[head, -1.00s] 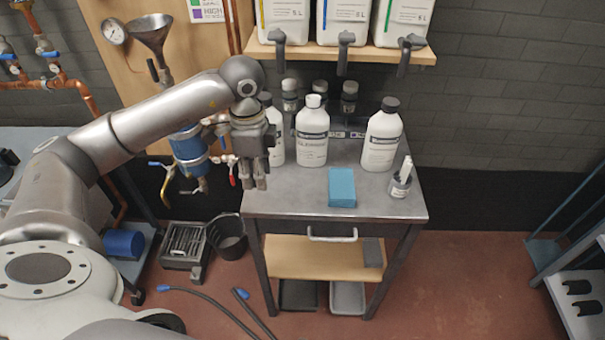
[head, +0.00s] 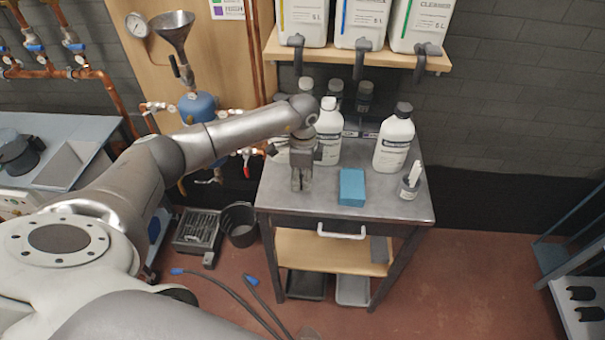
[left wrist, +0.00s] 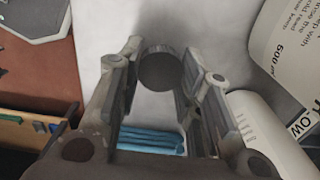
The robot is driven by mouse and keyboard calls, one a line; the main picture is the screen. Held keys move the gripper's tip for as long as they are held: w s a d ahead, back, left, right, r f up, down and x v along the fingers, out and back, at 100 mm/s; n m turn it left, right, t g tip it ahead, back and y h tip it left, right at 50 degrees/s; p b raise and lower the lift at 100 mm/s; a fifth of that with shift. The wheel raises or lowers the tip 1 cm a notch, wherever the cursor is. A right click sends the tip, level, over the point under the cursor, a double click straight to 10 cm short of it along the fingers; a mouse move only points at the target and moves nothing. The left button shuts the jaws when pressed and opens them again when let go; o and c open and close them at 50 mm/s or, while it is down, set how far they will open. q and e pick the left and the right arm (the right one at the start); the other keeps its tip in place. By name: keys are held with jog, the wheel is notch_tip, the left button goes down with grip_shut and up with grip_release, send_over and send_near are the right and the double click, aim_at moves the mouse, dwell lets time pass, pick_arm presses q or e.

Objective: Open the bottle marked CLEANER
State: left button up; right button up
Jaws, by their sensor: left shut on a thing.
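My left gripper (head: 301,181) is above the front left part of the trolley top, left of the blue block (head: 352,187). In the left wrist view its fingers (left wrist: 160,80) are shut on a dark round cap (left wrist: 159,68), with bare grey surface behind it and no bottle joined to it. A white bottle with a white cap (head: 328,140) stands behind the gripper. A white bottle (head: 282,157) to its left is mostly hidden by my arm, its top included. A white bottle with a dark cap (head: 394,142) stands at the right. I cannot read which is marked CLEANER. My right gripper is not in view.
Dark-capped bottles (head: 364,97) stand at the back. Large canisters (head: 361,22) with hanging spouts sit on the shelf above.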

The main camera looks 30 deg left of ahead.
pick_arm(q)
jog(key=shift+f, duration=0.25)
jog(key=o, duration=1.2)
jog(key=shift+c, duration=0.2)
